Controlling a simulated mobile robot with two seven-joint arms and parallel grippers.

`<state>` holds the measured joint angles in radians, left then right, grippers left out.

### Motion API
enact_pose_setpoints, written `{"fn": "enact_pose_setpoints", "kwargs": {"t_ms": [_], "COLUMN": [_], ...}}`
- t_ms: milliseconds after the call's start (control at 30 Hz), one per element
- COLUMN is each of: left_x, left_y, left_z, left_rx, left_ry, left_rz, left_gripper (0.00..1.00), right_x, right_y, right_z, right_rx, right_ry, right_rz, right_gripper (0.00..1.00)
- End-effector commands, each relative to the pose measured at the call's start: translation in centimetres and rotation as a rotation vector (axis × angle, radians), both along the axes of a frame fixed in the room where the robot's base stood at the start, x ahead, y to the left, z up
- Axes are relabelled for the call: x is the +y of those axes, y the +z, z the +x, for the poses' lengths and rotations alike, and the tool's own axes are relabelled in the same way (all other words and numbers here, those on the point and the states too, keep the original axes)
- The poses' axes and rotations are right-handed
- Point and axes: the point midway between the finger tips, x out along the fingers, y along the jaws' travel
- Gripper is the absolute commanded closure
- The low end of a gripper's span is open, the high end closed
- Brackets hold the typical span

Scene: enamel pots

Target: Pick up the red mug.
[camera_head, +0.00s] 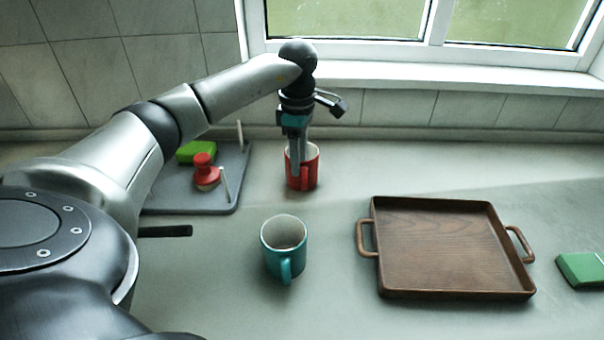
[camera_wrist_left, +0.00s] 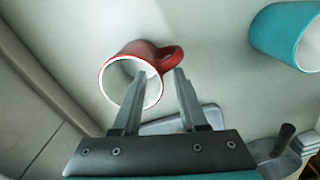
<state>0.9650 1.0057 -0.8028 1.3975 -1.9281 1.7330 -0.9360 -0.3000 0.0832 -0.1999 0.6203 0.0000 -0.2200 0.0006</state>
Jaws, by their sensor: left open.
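The red mug (camera_head: 313,172) stands upright on the counter near the back wall, white inside. In the left wrist view the red mug (camera_wrist_left: 148,54) shows its white opening and its handle. My left gripper (camera_head: 300,170) points down at the mug from above. In the left wrist view the left gripper (camera_wrist_left: 158,80) is open; one finger overlaps the mug's opening and the other is beside the handle, outside the rim. I cannot tell whether the fingers touch the mug. My right gripper is not in view.
A teal mug (camera_head: 284,246) stands in front of the red mug. A brown wooden tray (camera_head: 377,204) is at right, with a green block (camera_head: 582,269) beyond it. A grey rack (camera_head: 225,200) with a red-handled stamp (camera_head: 206,171) and green sponge (camera_head: 196,151) is at left.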

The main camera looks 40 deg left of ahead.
Motion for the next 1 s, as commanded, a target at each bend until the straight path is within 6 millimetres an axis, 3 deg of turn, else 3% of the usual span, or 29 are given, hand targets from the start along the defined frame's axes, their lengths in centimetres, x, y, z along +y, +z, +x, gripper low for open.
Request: {"fn": "enact_pose_setpoints", "kwargs": {"t_ms": [267, 567, 800, 1000], "left_x": [0.0, -0.1, 0.0, 0.0], "left_y": [-1.8, -6.0, -6.2, -6.2], "left_z": [0.0, -0.1, -0.1, -0.1], "left_rx": [0.001, 0.001, -0.002, -0.002], "left_ry": [-0.001, 0.000, 0.000, -0.001], "left_rz": [0.001, 0.001, 0.000, 0.001], "left_gripper": [0.58, 0.58, 0.58, 0.79], "right_x": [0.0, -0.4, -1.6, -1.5], "right_y": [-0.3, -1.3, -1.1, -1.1], "right_z": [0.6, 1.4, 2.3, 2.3], "right_rx": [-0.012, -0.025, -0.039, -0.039], "right_ry": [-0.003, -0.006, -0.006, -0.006], "right_rz": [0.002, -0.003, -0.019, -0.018], "right_gripper": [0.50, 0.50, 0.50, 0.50]}}
